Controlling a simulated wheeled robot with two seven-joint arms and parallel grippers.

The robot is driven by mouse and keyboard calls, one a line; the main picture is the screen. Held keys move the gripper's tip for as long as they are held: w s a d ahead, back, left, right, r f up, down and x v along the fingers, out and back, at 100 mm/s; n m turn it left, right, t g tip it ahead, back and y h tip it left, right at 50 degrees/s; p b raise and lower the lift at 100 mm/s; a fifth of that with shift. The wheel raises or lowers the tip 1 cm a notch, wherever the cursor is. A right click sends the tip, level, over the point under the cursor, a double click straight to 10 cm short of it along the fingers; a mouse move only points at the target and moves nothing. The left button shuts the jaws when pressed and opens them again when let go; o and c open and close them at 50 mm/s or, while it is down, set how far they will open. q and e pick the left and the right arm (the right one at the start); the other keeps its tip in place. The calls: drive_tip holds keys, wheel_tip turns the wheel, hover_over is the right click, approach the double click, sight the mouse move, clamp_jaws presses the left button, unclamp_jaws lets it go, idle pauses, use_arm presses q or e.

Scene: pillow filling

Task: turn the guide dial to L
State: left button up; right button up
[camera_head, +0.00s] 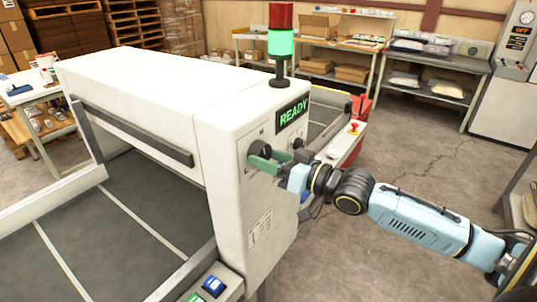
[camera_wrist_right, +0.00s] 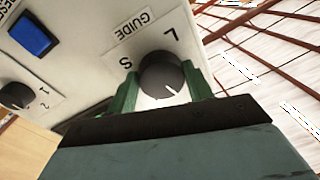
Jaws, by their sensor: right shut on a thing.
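The guide dial (camera_wrist_right: 162,76) is a round dark knob on a white panel, under an upside-down GUIDE label in the right wrist view. The letters S and L are printed by its upper edge. Its white mark is on the lower right of the knob face, away from both letters. My right gripper (camera_wrist_right: 163,88) has its green fingers on either side of the dial, shut on it. In the head view the dial (camera_head: 259,149) is on the white machine's end face, with my right gripper (camera_head: 267,160) at it. My left gripper is out of view.
The white machine (camera_head: 150,85) carries a lit READY display (camera_head: 292,115) and a green-lit signal tower (camera_head: 281,42). Another knob (camera_wrist_right: 15,95) and a blue button (camera_wrist_right: 33,36) are near the dial. Open concrete floor (camera_head: 410,145) lies to the right.

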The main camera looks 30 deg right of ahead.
drive_tip(key=n+p, duration=0.3)
drive_tip(key=n, duration=0.3)
drive_tip(key=shift+d+r+n+g+p, duration=0.1)
drive_tip(key=shift+r+n+g+p, duration=0.05)
drive_tip(key=shift+n+g+p, duration=0.2)
drive_tip(key=n+p, duration=0.2)
drive_tip(key=n, duration=0.3)
drive_tip(key=shift+d+p, duration=0.1)
drive_tip(key=shift+p, duration=0.25)
drive_tip(key=n+p, duration=0.1)
drive_tip(key=n, duration=0.4)
drive_tip(key=shift+r+h+p, duration=0.15)
drive_tip(key=shift+h+p, duration=0.25)
drive_tip(key=n+p, duration=0.1)
drive_tip(key=n, duration=0.5)
drive_tip(key=shift+r+h, duration=0.1)
drive_tip(key=shift+h, duration=0.3)
drive_tip(key=o, duration=1)
